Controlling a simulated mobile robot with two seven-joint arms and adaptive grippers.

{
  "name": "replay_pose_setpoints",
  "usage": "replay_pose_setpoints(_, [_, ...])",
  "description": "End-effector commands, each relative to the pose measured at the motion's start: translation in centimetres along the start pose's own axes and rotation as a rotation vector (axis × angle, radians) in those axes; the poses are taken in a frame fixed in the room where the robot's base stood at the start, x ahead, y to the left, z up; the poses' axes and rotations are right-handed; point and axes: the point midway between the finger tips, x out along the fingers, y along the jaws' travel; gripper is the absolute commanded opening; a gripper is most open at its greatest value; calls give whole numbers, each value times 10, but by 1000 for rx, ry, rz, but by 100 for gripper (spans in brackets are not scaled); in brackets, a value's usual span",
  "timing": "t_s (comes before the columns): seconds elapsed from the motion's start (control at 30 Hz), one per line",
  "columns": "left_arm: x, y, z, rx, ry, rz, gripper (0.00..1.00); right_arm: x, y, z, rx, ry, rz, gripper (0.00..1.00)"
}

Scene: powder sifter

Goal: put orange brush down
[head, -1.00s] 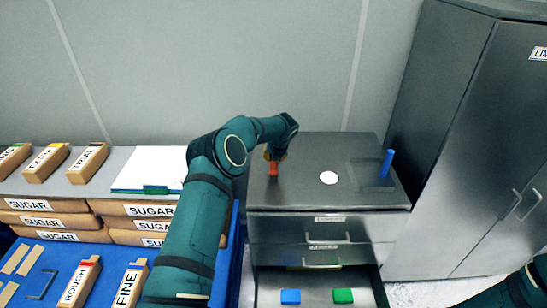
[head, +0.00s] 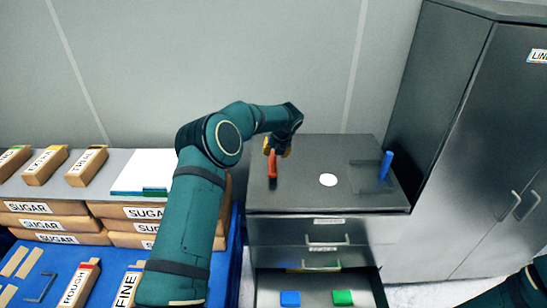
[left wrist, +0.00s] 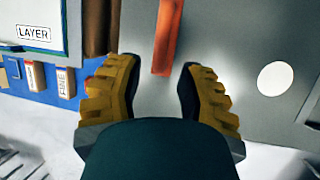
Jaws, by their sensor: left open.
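The orange brush (head: 272,165) is at the left part of the grey cabinet top (head: 300,193). In the left wrist view the brush (left wrist: 166,38) is a long orange strip at the top middle, its near end just ahead of the gap between my fingers. My left gripper (head: 278,147) has yellow ribbed fingers and is above and behind the brush. In the left wrist view the gripper (left wrist: 160,92) is open with nothing between the fingertips. My right arm shows only at the lower right corner; its gripper is out of view.
A white disc (head: 328,180) and an upright blue cylinder (head: 386,165) are on the cabinet top, right of the brush. An open drawer (head: 318,300) below holds a blue block (head: 290,298) and a green block (head: 342,297). Sugar boxes (head: 60,224) are stacked left; a tall cabinet (head: 480,140) stands right.

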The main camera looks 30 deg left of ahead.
Motion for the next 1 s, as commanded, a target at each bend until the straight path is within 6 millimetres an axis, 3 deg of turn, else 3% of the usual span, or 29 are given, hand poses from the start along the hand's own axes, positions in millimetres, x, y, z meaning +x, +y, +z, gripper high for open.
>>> replay_pose_setpoints(0.1, [-26,0,1,1,-3,0,37,-1,0,0,0,0,0,47])
replay_pose_setpoints(0.3, [-52,0,0,1,-1,0,37,-2,-1,0,0,0,-1,47])
replay_pose_setpoints(0.7, [-58,-5,-5,-16,7,-12,37,-2,-1,0,0,0,-1,47])
replay_pose_setpoints(0.87, [-41,-34,-39,-157,61,-96,37,-2,-1,0,0,0,-1,47])
replay_pose_setpoints(1.0, [-22,-71,-94,-401,171,-200,37,-2,-1,0,0,0,0,47])
